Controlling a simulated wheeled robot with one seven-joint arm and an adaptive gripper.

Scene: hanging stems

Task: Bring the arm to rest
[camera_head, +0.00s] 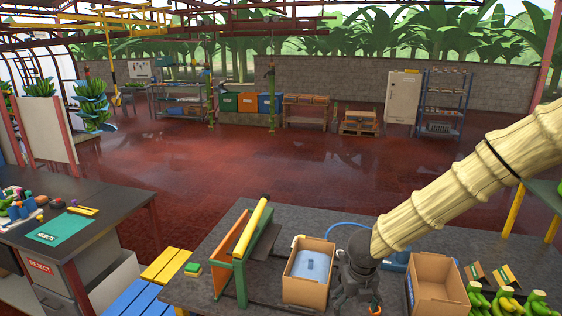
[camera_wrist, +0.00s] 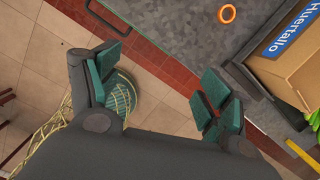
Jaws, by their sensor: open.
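My arm, in a ribbed beige sleeve, reaches in from the right in the head view. My gripper (camera_head: 355,292) is dark and points down near the front of the grey table, between two cardboard boxes. In the wrist view, my gripper (camera_wrist: 158,85) has its teal-padded fingers spread wide, with nothing between them. Tiled floor and a red strip show beyond the fingers.
An open box with a blue bag (camera_head: 312,267) stands left of my gripper, an empty-looking box (camera_head: 434,285) right. Green bananas (camera_head: 508,302) lie farther right. An orange ring (camera_wrist: 227,14) lies on the table (camera_wrist: 205,30). The red floor (camera_head: 250,170) behind is largely clear.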

